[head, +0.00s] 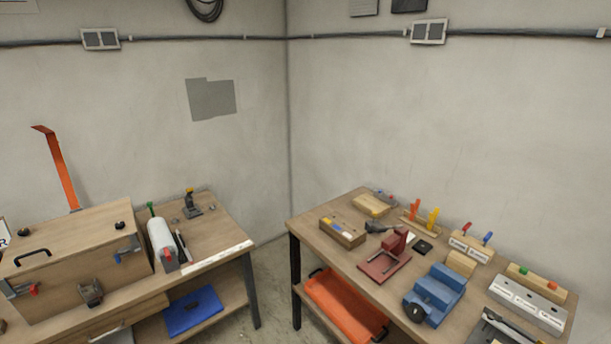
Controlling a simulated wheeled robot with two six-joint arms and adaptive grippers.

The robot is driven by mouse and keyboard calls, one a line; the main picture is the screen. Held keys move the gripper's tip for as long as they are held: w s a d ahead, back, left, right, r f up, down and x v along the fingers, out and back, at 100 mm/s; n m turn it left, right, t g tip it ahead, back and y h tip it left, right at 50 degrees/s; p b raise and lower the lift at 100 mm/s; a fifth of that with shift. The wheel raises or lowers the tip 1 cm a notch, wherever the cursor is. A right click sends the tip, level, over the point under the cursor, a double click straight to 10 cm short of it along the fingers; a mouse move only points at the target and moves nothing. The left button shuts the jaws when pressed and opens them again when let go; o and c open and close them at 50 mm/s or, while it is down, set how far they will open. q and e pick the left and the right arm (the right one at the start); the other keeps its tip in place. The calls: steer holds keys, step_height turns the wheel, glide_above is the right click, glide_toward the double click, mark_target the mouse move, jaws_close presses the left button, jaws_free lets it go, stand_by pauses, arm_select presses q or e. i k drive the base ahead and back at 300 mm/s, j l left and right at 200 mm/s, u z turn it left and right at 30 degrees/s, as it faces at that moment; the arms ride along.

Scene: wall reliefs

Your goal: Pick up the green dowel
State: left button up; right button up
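A small green peg (523,269), which looks like the green dowel, stands in a wooden block (537,281) on the right workbench (330,225). An orange-red peg (552,285) stands in the same block, to its right. The block sits behind a pale grey block with white labels (527,304). How deep the green peg sits is too small to tell. Neither of my grippers shows in the head view.
A blue vise (436,294), a red press (385,262) and other holders with coloured pieces crowd the right bench. A dark tool (497,328) lies at its front edge. The left bench holds a large wooden box (75,255) and a white cylinder (160,238). A floor gap separates the benches.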

mark_target(522, 270)
steer(key=z, duration=1.55)
